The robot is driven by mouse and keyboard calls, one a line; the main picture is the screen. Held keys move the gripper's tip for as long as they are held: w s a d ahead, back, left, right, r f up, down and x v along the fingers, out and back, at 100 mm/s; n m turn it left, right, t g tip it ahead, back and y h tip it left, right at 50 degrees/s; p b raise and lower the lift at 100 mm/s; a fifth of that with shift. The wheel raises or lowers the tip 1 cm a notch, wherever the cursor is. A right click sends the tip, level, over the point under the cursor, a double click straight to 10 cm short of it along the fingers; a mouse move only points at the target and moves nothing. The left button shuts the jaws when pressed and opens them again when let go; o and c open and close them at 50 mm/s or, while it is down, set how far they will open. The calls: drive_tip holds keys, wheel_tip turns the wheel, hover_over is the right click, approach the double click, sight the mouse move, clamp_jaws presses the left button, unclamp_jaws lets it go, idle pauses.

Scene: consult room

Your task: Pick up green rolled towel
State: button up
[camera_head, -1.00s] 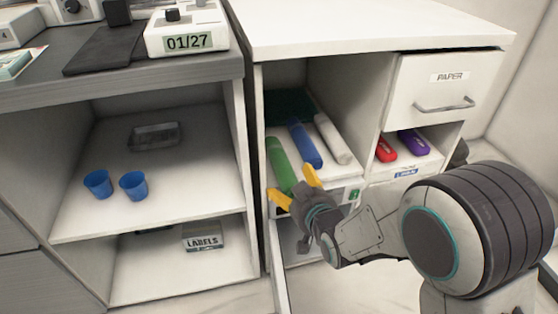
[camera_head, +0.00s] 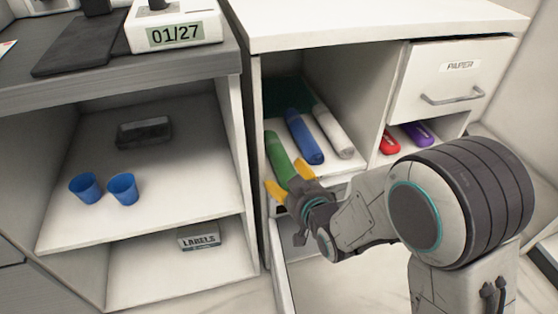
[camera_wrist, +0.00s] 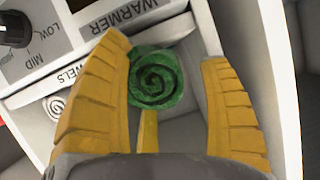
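The green rolled towel (camera_head: 278,157) lies at the left of a shelf tray in the white cabinet, beside a blue and a white roll. In the wrist view its spiral end (camera_wrist: 157,78) faces me between my fingers. My gripper (camera_head: 288,178) has its yellow fingers spread at the near end of the green towel. In the wrist view my gripper (camera_wrist: 170,85) is open, with a gap to the right finger; the left finger is close to the towel's edge. I cannot tell whether that finger touches it.
The blue roll (camera_head: 304,136) and white roll (camera_head: 333,131) lie just right of the green one. The cabinet's side wall (camera_head: 252,150) stands close at the left. Red (camera_head: 389,143) and purple (camera_head: 418,133) items sit in the right compartment. Blue cups (camera_head: 123,188) stand on the left shelf.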

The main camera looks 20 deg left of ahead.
drive_tip(key=c, duration=0.8)
drive_tip(key=shift+r, duration=0.15)
drive_tip(key=shift+c, duration=0.2)
